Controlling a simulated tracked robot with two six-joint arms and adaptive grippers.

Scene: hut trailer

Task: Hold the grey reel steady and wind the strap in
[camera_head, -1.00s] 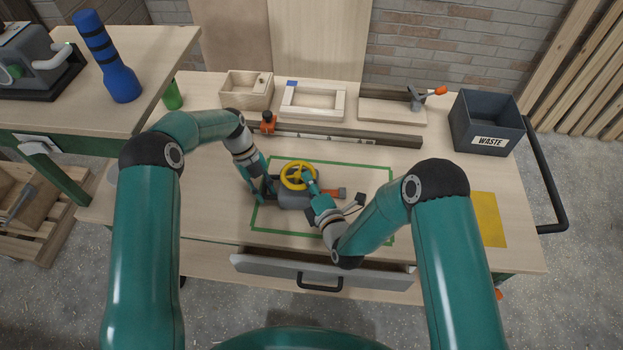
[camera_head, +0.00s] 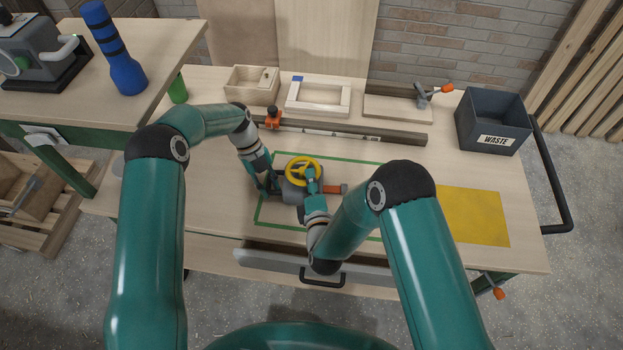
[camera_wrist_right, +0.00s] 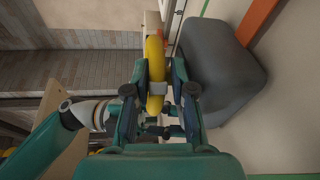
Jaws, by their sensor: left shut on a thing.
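The grey reel (camera_head: 287,197) sits on the bench inside the green outline, with a yellow wheel (camera_head: 302,161) on top. A short orange strap (camera_head: 333,189) with a grey end sticks out of its right side. My left gripper (camera_head: 271,189) is shut on the reel's left side. My right gripper (camera_head: 312,184) is at the wheel's near right edge. In the right wrist view, its fingers (camera_wrist_right: 160,82) stand apart on either side of the yellow wheel (camera_wrist_right: 155,60), with the grey reel body (camera_wrist_right: 222,72) beside them. Contact with the wheel is unclear.
A long dark rail (camera_head: 350,132) lies behind the reel. A wooden box (camera_head: 252,84), a wooden frame (camera_head: 318,96) and a clamp (camera_head: 424,94) stand at the back. A waste bin (camera_head: 492,122) and a yellow mat (camera_head: 473,216) are at right. A drawer (camera_head: 265,259) stands open in front.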

